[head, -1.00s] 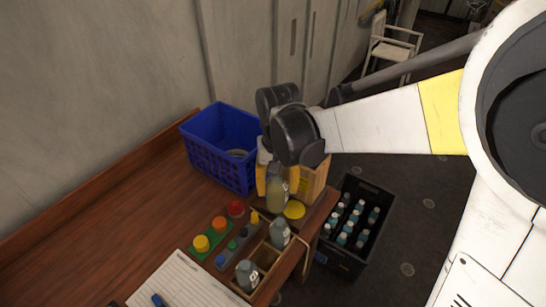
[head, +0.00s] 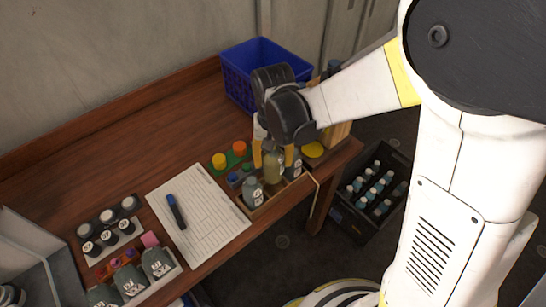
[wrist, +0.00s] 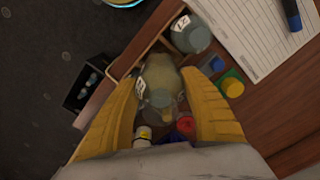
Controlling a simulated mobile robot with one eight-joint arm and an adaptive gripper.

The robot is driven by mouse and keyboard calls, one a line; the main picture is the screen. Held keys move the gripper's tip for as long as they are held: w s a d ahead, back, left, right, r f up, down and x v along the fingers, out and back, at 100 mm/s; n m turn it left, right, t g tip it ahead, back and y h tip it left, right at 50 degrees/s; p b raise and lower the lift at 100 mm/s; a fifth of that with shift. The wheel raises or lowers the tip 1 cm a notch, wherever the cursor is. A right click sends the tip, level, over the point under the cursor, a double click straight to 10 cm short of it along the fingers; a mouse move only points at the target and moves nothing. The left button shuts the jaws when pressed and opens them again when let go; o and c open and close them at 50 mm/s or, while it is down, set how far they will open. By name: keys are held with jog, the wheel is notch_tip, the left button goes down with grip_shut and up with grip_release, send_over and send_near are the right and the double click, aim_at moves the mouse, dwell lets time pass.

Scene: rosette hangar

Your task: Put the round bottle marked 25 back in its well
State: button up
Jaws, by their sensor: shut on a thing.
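My gripper (head: 273,160) is shut on a round yellow-green bottle (head: 273,168), upright or nearly so. In the wrist view the same bottle (wrist: 160,76) sits between the two yellow fingers, and its label number is not readable. The bottle is over the middle of a wooden box with wells (head: 283,198), between two grey-green bottles: a nearer one (head: 253,191) and a farther one (head: 295,170), partly hidden by a finger. I cannot tell whether its base is inside the well. The wrist view shows the nearer grey bottle (wrist: 189,35) just ahead of it.
Coloured pegs, one yellow (head: 219,160), stand left of the box. A paper sheet (head: 200,215) with a marker (head: 176,211) lies nearer. A blue basket (head: 240,66) is behind. A dark crate of bottles (head: 345,215) stands on the floor right of the table.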

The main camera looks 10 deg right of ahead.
jog(key=shift+f+b, duration=2.45)
jog(key=shift+f, duration=0.8)
jog(key=shift+s+f+b, duration=0.1)
jog(key=shift+f+b, duration=0.2)
jog(key=shift+b, duration=0.25)
jog(key=o, duration=1.9)
jog(key=shift+r, duration=0.1)
jog(key=shift+r+p, duration=2.75)
jog(key=shift+r, duration=0.95)
